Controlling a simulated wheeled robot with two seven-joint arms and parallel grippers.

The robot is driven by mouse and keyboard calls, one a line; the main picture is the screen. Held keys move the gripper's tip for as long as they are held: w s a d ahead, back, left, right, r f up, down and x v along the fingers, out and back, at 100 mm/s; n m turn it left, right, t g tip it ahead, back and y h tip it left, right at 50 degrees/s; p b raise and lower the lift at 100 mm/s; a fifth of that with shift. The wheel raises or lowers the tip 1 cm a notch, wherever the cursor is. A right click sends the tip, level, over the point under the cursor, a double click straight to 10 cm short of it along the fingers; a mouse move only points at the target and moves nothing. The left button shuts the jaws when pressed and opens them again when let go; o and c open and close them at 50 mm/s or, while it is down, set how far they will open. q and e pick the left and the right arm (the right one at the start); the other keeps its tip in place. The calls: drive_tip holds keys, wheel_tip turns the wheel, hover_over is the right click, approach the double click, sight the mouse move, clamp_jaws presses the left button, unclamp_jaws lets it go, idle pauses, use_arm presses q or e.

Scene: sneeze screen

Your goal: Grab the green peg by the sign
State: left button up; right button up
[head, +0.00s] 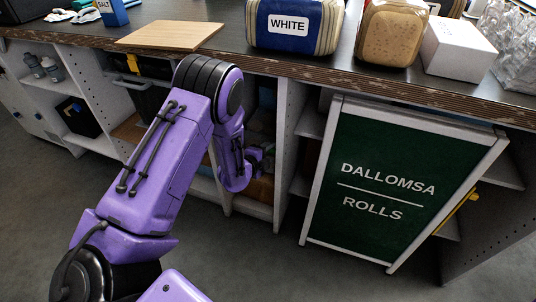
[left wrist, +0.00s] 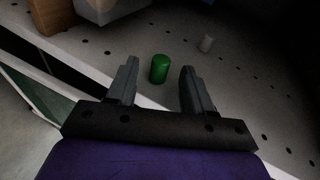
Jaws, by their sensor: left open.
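The green peg (left wrist: 159,69) shows in the left wrist view, close to a pale panel with rows of holes. It lies between the two fingers of my left gripper (left wrist: 158,80), which is open, with a gap on each side of the peg. In the head view my left gripper (head: 258,158) reaches into the open shelving under the counter, left of the green sign (head: 383,190) reading "DALLOMSA ROLLS". The peg is not visible in the head view. My right gripper is not in view.
On the counter (head: 250,58) are a cutting board (head: 170,35), a bread bag labelled WHITE (head: 294,27), another loaf (head: 391,32) and a white box (head: 458,48).

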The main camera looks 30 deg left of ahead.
use_arm(q)
drive_tip(key=shift+w+f, duration=0.1)
drive_tip(key=shift+w, duration=0.2)
drive_tip(key=shift+c, duration=0.3)
clamp_jaws()
drive_tip(key=shift+s+a, duration=0.25)
drive_tip(key=shift+a, duration=0.75)
drive_tip(key=shift+a+b, duration=0.25)
drive_tip(key=shift+b, duration=0.15)
idle(0.8)
drive_tip(key=shift+s+a, duration=0.25)
drive_tip(key=shift+a, duration=0.55)
drive_tip(key=shift+s+a, duration=0.2)
drive_tip(key=shift+a, duration=0.6)
